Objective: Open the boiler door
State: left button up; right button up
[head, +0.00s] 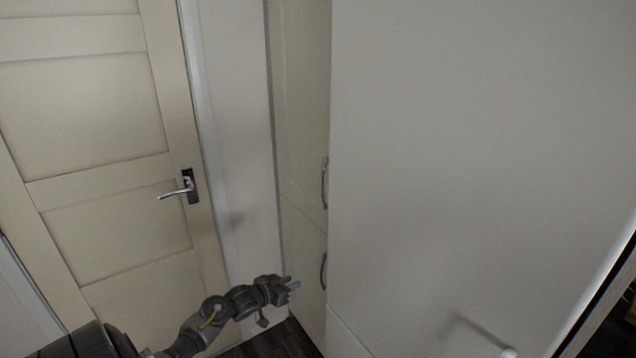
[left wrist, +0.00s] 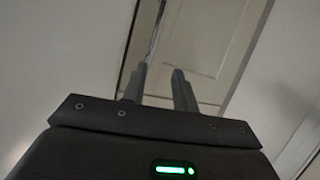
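A tall cream cupboard stands behind the large white panel. Its upper door (head: 300,110) and lower door (head: 303,255) are both shut, each with a curved metal handle: the upper handle (head: 325,183) and the lower handle (head: 323,271). I cannot tell which door is the boiler door. My left gripper (head: 291,285) is left of the lower handle in the head view, apart from it in the picture. In the left wrist view its two fingers (left wrist: 159,72) are spread with nothing between them. My right gripper is not in view.
A cream panelled door (head: 95,120) with a lever handle (head: 177,191) is at the left, shut. The large white panel (head: 470,150) fills the right side, with a small pale knob (head: 509,352) low down. Dark floor (head: 270,342) shows in a narrow gap below my gripper.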

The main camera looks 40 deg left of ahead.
pick_arm(q)
notch_tip(320, 180, up, 31)
jog(key=w+m+t+h+p, duration=0.2)
jog(key=m+t+h, duration=0.1)
jog(key=t, duration=0.1)
jog(key=w+d+p, duration=0.1)
jog(key=w+p, duration=0.2)
jog(key=w, duration=0.8)
jog(key=shift+f, duration=0.1)
jog(key=shift+c, duration=0.4)
grip_shut()
